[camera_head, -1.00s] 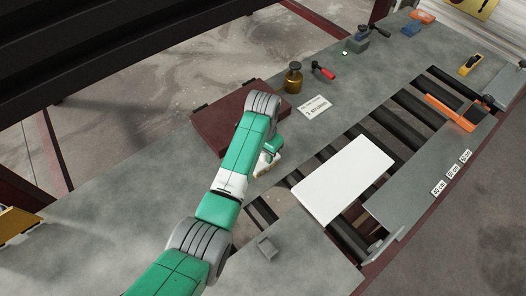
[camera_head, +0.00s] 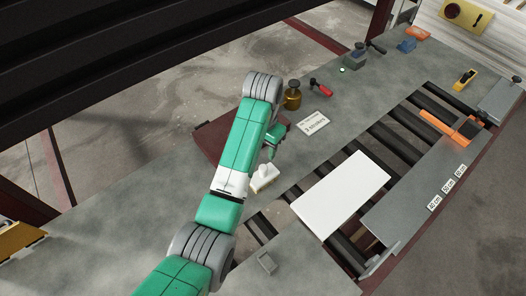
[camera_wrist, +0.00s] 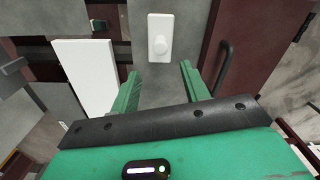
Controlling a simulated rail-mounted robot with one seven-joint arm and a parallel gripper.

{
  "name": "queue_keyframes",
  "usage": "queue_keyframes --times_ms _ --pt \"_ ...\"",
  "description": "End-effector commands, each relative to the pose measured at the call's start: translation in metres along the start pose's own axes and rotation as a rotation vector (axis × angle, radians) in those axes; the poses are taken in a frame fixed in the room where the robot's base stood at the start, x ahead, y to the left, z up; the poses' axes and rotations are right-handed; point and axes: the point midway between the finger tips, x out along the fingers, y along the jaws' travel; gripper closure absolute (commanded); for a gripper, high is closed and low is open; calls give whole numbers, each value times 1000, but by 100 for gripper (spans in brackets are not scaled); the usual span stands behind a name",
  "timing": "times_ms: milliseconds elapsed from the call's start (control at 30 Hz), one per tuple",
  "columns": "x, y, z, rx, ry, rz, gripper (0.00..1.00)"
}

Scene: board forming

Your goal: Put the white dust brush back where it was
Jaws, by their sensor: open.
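The white dust brush (camera_head: 264,177) rests on the grey bench top, between the dark red board and the white panel. In the wrist view the brush (camera_wrist: 160,38) lies ahead of the fingertips, its rounded knob towards the camera. My gripper (camera_wrist: 160,80) is open, with nothing between its two green fingers. In the head view my gripper (camera_head: 274,142) is partly hidden by my arm and hangs beyond the brush, apart from it.
The dark red board (camera_head: 215,137) with a black handle (camera_wrist: 226,65) lies beside the gripper. The white panel (camera_head: 341,193) lies across the rollers.

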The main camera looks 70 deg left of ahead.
Motion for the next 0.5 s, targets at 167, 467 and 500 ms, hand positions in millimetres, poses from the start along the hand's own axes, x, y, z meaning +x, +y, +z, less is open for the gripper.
queue_keyframes --times_ms 167,467,500 --pt "-1 0 0 0 0 0 54" --pt "-3 4 -3 5 15 -5 54" --pt "-8 12 -11 17 54 -17 54"
